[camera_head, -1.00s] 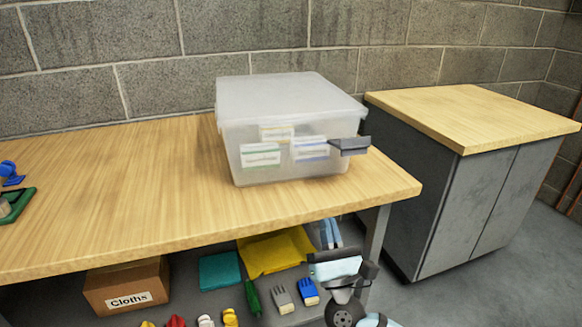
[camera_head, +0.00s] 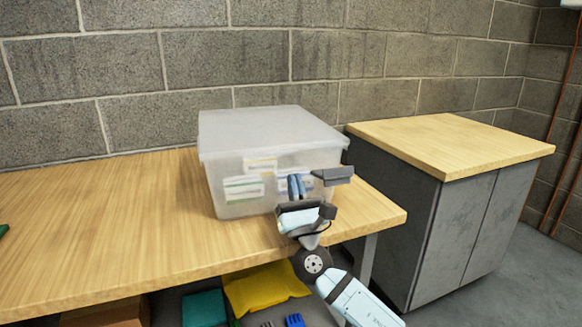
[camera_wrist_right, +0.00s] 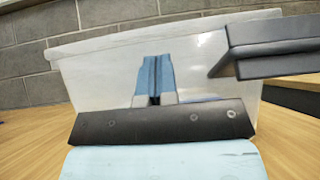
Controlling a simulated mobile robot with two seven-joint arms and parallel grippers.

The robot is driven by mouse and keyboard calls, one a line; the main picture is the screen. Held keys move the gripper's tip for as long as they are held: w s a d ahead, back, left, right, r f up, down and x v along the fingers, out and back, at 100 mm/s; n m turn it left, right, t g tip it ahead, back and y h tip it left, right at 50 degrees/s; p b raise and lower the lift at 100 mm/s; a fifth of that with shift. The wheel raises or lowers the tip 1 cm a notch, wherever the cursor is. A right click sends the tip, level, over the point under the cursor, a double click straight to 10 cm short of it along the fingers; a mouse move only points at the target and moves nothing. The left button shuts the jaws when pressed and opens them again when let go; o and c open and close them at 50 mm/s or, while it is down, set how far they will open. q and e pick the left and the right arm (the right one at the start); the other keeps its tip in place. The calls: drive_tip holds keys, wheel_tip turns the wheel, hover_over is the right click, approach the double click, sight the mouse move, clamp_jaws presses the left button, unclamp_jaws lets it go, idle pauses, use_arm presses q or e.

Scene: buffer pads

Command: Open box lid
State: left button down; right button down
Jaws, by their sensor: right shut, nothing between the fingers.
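A translucent plastic box (camera_head: 235,190) stands on the wooden workbench with its lid (camera_head: 265,130) lying closed on top. Pale packets with labels show through its front wall. A dark grey handle (camera_head: 333,175) sticks out at the box's front right; it also shows at the right of the right wrist view (camera_wrist_right: 275,45). My right gripper (camera_head: 296,183) is in front of the box's front wall, below the lid rim and left of the handle. Its blue fingers (camera_wrist_right: 155,78) are together and empty. I cannot tell whether they touch the wall. My left gripper is not in view.
A grey cabinet (camera_head: 450,215) with a wooden top stands to the right, across a gap. A block wall (camera_head: 200,60) is behind. Yellow cloth (camera_head: 262,288) lies on the shelf below.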

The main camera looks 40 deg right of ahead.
sight(288, 152)
drive_tip(key=x, duration=0.4)
idle(0.3)
